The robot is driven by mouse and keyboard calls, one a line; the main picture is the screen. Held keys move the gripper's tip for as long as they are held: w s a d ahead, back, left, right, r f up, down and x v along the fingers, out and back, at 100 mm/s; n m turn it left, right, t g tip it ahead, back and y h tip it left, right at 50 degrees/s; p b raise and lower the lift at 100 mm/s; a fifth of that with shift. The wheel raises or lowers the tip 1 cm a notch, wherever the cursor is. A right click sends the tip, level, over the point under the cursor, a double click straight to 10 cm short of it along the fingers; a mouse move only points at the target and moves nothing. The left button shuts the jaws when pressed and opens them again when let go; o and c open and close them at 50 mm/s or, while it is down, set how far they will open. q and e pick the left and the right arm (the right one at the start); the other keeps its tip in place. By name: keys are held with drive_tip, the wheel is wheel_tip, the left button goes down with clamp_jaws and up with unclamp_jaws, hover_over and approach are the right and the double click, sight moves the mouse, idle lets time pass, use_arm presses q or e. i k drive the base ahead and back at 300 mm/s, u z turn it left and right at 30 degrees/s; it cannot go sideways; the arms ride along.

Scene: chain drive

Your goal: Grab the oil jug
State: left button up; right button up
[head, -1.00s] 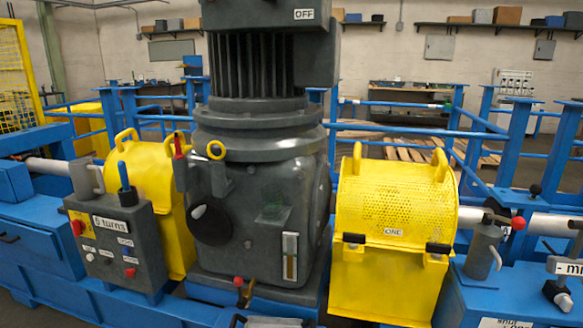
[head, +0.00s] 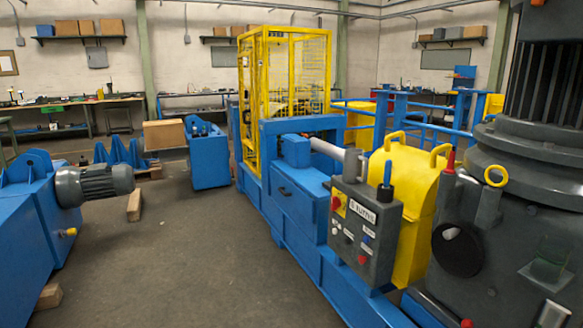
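I cannot make out a clear oil jug in the head view. A small grey can-like part (head: 351,166) stands by the shaft, behind the control box (head: 364,228), and is partly hidden; I cannot tell whether it is a jug. Neither of my grippers is in view.
The blue machine bed (head: 287,205) with a yellow guard (head: 408,200) and a large grey gearbox (head: 500,240) fills the right. A blue frame with a grey motor (head: 95,184) stands at left. Open floor (head: 185,255) lies between. A workbench (head: 75,103) lines the back wall.

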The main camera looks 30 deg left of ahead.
sight(353, 158)
drive_tip(key=u, duration=0.85)
drive_tip(key=k, duration=0.35)
drive_tip(key=u, duration=0.95)
drive_tip(key=i, duration=2.35)
drive_tip(key=z, duration=0.5)
drive_tip(key=i, duration=1.95)
drive_tip(key=z, duration=1.85)
drive_tip(key=i, duration=0.95)
drive_tip(key=z, duration=1.15)
drive_tip(key=i, duration=0.25)
drive_tip(key=z, duration=0.15)
